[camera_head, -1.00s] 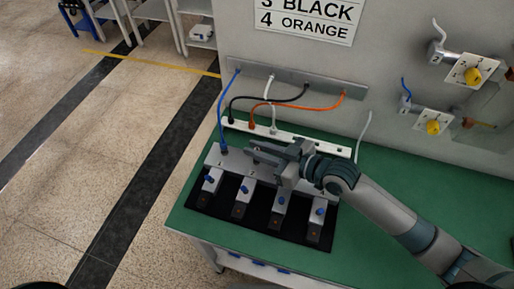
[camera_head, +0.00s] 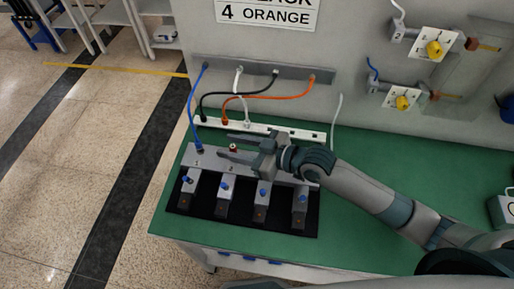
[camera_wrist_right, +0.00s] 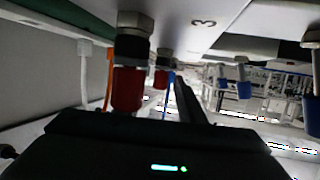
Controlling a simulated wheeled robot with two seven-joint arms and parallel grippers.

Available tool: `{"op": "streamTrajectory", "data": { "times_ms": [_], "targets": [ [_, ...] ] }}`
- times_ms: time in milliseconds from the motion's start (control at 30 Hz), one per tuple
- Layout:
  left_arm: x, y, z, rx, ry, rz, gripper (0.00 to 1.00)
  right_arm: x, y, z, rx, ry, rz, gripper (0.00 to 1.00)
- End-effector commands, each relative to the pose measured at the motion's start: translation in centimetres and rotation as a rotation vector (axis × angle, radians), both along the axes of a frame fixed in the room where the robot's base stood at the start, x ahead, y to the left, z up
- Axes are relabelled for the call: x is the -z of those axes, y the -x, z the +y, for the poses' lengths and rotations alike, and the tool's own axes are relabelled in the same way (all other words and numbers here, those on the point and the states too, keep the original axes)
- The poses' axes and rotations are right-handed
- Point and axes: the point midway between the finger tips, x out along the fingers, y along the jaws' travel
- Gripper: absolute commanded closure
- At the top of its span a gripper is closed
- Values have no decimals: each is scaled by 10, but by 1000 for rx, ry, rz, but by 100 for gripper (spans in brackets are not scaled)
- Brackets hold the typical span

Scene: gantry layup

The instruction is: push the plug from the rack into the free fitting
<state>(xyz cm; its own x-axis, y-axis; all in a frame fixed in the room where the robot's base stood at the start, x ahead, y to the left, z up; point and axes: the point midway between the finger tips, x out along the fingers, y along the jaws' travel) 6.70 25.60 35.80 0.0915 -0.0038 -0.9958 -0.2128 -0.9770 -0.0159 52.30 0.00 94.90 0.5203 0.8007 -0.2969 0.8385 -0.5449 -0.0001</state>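The grey fitting block (camera_head: 277,171) stands on the green table, with valve modules in front. A blue cable ends in a plug at its left end (camera_head: 200,149). A red-collared fitting (camera_head: 233,149) shows between the fingers of my right gripper (camera_head: 226,147), which is open and points left over the block. The right wrist view shows red collars (camera_wrist_right: 128,88) under metal nuts, near a "3". The white rack rail (camera_head: 290,131) behind holds the ends of the black (camera_head: 203,118), orange (camera_head: 225,121) and white (camera_head: 247,122) cables. My left gripper is not in view.
A wall strip (camera_head: 330,77) carries the upper cable ends. A sign (camera_head: 265,13) hangs above. Wall units with yellow knobs (camera_head: 403,102) are at the right. A loose pale cable (camera_head: 335,118) rises behind my right arm.

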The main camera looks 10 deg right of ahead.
Motion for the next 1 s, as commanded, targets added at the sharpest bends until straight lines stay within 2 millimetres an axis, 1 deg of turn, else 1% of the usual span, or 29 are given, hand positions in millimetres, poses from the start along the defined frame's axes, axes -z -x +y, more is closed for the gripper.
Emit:
{"op": "streamTrajectory", "data": {
  "times_ms": [167,367,1000],
  "targets": [
    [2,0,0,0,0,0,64,0,2,-4,1,1,-1,64],
    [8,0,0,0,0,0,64,-4,11,-18,0,2,-1,64],
    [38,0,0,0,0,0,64,-33,64,-100,-1,4,1,64]
  ]
}}
